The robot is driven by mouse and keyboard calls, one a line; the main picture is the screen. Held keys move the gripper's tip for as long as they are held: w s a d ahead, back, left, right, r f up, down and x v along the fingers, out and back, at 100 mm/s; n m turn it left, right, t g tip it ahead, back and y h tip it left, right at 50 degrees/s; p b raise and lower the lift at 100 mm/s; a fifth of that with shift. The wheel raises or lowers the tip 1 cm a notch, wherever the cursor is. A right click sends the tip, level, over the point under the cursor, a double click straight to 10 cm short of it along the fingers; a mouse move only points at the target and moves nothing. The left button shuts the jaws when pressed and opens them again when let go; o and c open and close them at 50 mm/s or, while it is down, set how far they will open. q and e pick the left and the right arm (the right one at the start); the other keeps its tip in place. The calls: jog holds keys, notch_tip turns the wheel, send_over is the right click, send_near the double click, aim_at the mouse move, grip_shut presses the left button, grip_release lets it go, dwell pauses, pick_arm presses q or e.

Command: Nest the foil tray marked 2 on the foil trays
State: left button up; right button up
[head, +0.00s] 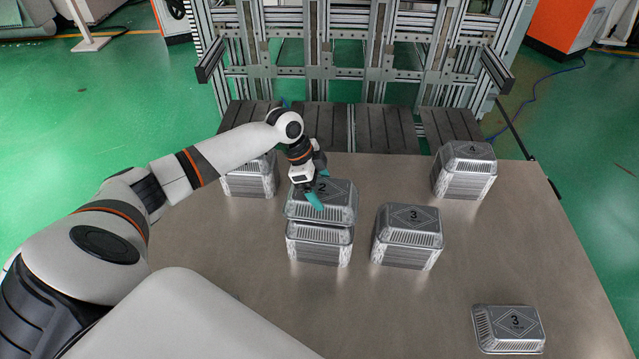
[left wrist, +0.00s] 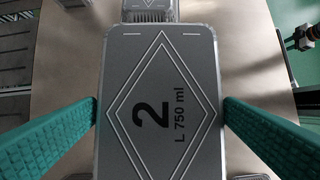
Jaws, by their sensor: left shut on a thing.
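The foil tray marked 2 (head: 340,207) is between the teal fingers of my left gripper (head: 319,187) in the head view. The gripper is shut on it from above. In the left wrist view the tray (left wrist: 190,60) fills the middle, its label reading "2 L 750 ml", with a finger of the gripper (left wrist: 160,112) at each side. My right gripper is not in view.
A stack marked 3 (head: 408,245) stands close on the right. Another stack (head: 465,180) is at the back right, and one (head: 250,182) at the back left is partly behind my left arm. A tray marked 3 (head: 510,330) lies front right. The front middle table (head: 390,315) is clear.

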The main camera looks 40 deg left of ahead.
pick_arm(q)
jog(key=shift+f+b, duration=0.95)
jog(key=shift+f, duration=0.05)
notch_tip(320, 180, down, 3)
jog(key=b, duration=0.3)
jog(key=shift+a+f, duration=0.1)
jog(key=shift+f, duration=0.05)
jog(key=shift+f+b, duration=0.85)
jog(key=shift+f, duration=0.7)
jog(key=shift+f+b, duration=0.3)
jog(key=shift+f, duration=0.35)
jog(key=o, duration=0.7)
jog(key=shift+r, duration=0.1)
jog(key=v, duration=1.1)
jog(key=shift+s+a+r, duration=0.1)
jog(key=shift+r, duration=0.35)
